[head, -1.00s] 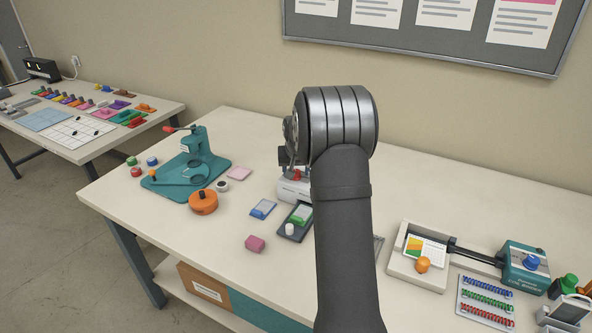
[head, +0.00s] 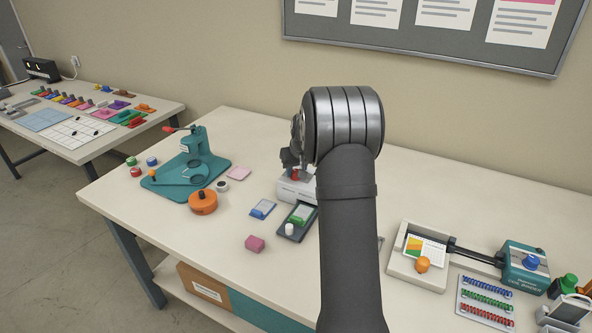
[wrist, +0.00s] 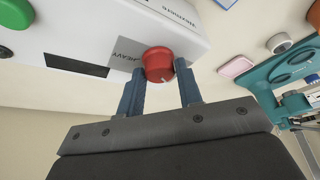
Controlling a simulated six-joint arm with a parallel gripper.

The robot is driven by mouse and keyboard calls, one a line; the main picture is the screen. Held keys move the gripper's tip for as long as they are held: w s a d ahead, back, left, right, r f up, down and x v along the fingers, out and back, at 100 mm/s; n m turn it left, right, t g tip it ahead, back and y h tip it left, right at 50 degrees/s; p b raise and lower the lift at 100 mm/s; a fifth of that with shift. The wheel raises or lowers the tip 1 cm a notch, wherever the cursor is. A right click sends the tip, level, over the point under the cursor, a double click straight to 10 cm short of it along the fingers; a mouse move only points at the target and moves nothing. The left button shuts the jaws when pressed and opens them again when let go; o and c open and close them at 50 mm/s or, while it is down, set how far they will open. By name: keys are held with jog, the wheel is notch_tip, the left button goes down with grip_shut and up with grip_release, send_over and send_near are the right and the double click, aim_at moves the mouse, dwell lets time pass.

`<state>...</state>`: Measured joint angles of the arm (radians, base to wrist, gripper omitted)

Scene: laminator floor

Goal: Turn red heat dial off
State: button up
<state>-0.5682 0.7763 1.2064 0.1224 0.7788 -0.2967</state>
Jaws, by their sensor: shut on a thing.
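The white laminator (head: 292,190) stands on the bench, partly hidden behind my arm in the head view. Its red heat dial (wrist: 158,62) shows clearly in the wrist view, on the white face beside a grey panel with lettering. A short pale pointer line shows on the dial. My gripper (wrist: 160,75) has one blue-grey finger on each side of the dial and is shut on it. In the head view my gripper (head: 291,160) is small and dark, above the laminator.
A green knob (wrist: 14,13) and a dark display (wrist: 75,65) are on the laminator's face. A teal press (head: 190,165) and an orange round container (head: 203,202) stand to the left.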

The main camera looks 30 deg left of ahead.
jog(key=o, duration=1)
jog(key=shift+c, duration=0.2)
jog(key=v, duration=1.7)
jog(key=shift+r, duration=0.25)
jog(key=shift+f, duration=0.1)
jog(key=x, duration=1.7)
jog(key=shift+f, duration=0.2)
jog(key=shift+r, duration=0.1)
